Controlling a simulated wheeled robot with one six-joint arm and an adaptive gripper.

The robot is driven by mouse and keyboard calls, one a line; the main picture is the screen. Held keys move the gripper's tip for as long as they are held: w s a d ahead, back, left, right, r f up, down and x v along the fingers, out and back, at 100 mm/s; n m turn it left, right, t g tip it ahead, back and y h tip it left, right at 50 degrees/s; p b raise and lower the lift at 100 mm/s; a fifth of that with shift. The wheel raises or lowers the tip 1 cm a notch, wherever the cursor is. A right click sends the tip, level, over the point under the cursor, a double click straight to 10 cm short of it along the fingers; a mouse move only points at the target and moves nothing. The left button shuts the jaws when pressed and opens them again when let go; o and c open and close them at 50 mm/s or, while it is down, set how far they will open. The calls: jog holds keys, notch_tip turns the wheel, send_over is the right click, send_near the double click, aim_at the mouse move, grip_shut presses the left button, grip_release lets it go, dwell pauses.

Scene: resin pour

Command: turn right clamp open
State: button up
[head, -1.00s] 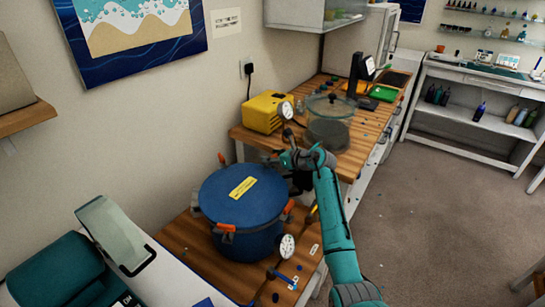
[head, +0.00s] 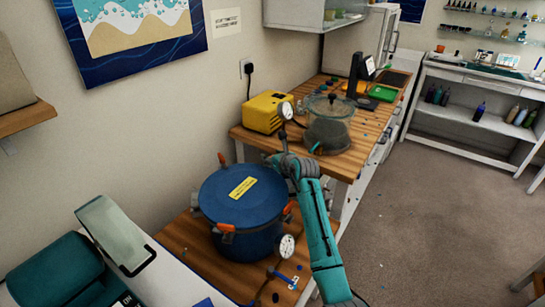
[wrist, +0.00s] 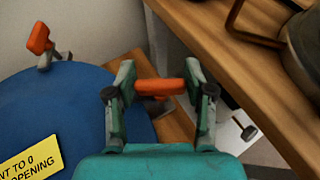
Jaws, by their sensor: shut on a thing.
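The blue pressure pot (head: 240,200) stands on the low wooden bench with its lid on and a yellow label on top. Its right clamp has an orange handle (wrist: 158,87), which lies crosswise between my two fingers at the lid's right edge. My gripper (wrist: 157,92) is shut on this handle in the wrist view. In the head view my wrist hides most of the gripper, and only a bit of the right clamp (head: 289,208) shows. Another orange-handled clamp (wrist: 39,38) stands upright at the lid's rim, upper left in the wrist view.
A pressure gauge (head: 287,245) and a blue valve handle (head: 279,275) are at the pot's front right. The higher wooden bench (head: 345,165) is close behind my gripper, with a glass vacuum chamber (head: 328,130) and a yellow pump (head: 266,112). Open floor lies to the right.

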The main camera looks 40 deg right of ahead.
jog(key=o, duration=1.2)
jog(key=v, duration=1.2)
